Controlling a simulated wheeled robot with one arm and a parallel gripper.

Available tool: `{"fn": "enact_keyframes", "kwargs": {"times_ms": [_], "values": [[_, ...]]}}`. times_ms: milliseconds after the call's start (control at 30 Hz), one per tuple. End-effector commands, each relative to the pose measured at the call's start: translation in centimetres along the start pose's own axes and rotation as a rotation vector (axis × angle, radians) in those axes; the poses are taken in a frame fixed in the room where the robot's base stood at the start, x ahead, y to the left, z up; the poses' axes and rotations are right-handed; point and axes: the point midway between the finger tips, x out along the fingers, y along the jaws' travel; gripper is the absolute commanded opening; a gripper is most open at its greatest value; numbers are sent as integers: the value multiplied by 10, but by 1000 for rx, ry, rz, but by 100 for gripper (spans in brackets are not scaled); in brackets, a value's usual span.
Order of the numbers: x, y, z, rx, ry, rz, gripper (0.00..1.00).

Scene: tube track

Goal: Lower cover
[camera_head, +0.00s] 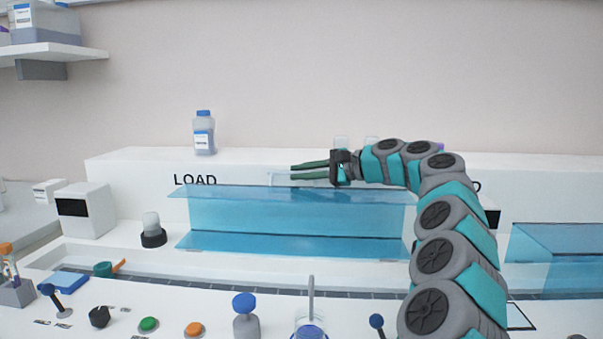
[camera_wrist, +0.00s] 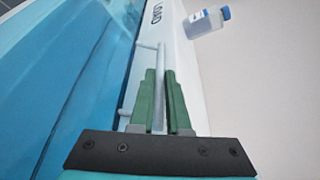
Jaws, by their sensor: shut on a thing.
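A see-through blue cover (camera_head: 290,212) is tilted up over the LOAD station, and its upper edge stands near the white back ledge. It also fills the left of the wrist view (camera_wrist: 60,85). A pale bar handle (camera_wrist: 159,56) runs along the cover's upper edge. My gripper (camera_head: 292,171) reaches in from the right at that edge. In the wrist view, its green fingers (camera_wrist: 161,77) are closed around the handle, one on each side. Parts of the handle between the fingers are hidden, and my arm covers the cover's right end.
A second blue cover (camera_head: 550,245) stands at the right. A white bottle with a blue cap (camera_head: 204,134) stands on the back ledge and also shows in the wrist view (camera_wrist: 205,22). Buttons, knobs and a blue-topped post (camera_head: 245,315) line the front panel.

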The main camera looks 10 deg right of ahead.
Motion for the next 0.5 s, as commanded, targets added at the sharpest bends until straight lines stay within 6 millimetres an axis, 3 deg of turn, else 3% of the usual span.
{"fn": "enact_keyframes", "kwargs": {"times_ms": [500], "values": [[-2,4,6,-33,-4,-10,0]]}}
